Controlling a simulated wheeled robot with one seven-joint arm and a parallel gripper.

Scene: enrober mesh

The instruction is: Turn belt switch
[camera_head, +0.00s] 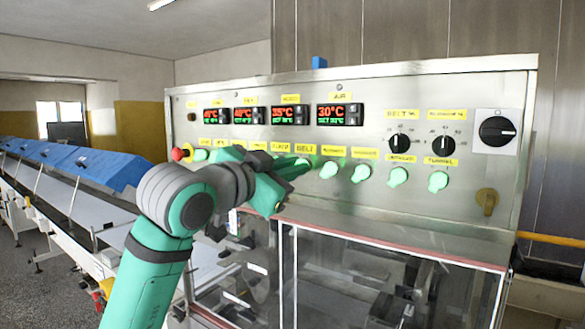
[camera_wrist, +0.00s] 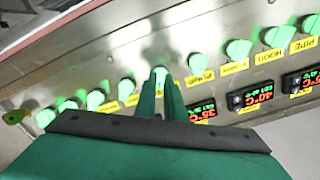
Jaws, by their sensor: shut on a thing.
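The belt switch (camera_head: 301,163) is a lit green knob just below the yellow BELT label (camera_head: 303,147) on the steel control panel. In the head view it is largely hidden by my gripper (camera_head: 297,170), which reaches in from the left. In the wrist view the fingers of my gripper (camera_wrist: 166,86) point at the panel and are shut on a green knob (camera_wrist: 160,71), the belt switch. Only its lit end shows there, and I cannot tell which way it is turned.
Other green knobs (camera_head: 360,173) sit in the same row, close on both sides. Temperature displays (camera_head: 340,114) and black dials (camera_head: 399,143) are above. A red button (camera_head: 180,154) is at the panel's left. A clear-walled cabinet (camera_head: 370,270) lies below, and a conveyor (camera_head: 80,200) runs at left.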

